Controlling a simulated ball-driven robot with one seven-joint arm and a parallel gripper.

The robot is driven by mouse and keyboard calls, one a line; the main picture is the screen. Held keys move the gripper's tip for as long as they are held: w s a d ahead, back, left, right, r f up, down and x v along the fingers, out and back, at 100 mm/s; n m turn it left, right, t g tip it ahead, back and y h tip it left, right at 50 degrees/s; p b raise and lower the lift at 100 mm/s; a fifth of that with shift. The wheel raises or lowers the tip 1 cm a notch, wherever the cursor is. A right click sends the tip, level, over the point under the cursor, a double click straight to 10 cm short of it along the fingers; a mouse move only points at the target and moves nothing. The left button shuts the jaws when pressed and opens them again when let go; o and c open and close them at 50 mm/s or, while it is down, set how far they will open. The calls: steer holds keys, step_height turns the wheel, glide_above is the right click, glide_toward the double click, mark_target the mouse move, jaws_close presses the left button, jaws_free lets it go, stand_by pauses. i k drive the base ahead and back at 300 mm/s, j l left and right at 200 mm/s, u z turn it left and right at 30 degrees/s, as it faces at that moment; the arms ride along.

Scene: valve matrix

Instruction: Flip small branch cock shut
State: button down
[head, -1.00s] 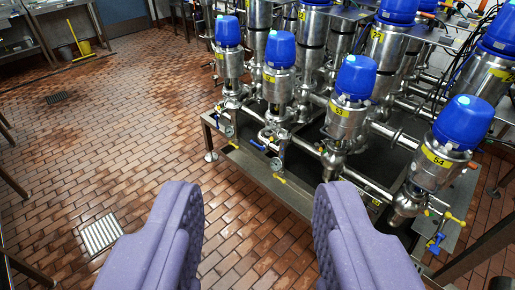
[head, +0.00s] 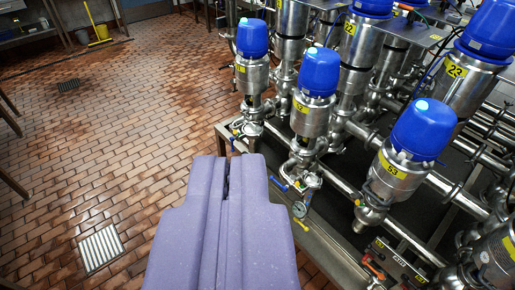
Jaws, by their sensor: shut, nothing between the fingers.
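Several small branch cocks sit low on the front of the valve matrix. One has a blue lever (head: 278,184), just right of my gripper in the picture. A yellow lever (head: 301,225) shows below a round gauge (head: 299,209). An orange-red lever (head: 374,269) is at the lower right. I cannot tell which cock the task means. My gripper (head: 226,172), with purple ribbed fingers, is shut and empty. Its tips overlap the left front corner of the matrix in the picture, and no contact shows. They may hide small fittings there.
Steel valves with blue caps, such as one marked 53 (head: 419,130), stand in rows on a steel frame (head: 330,246). Brown tiled floor (head: 120,165) lies open at left, with a drain grate (head: 101,248). A yellow bucket (head: 102,32) stands at the back left.

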mark_target(284, 188)
steer(key=i+l+u, duration=0.2)
steer(key=i, duration=0.4)
steer(key=i+l+u, duration=0.15)
steer(key=i+l, duration=0.3)
steer(key=i+l+u, duration=0.2)
steer(key=i+l, duration=0.2)
steer(key=i, duration=0.25)
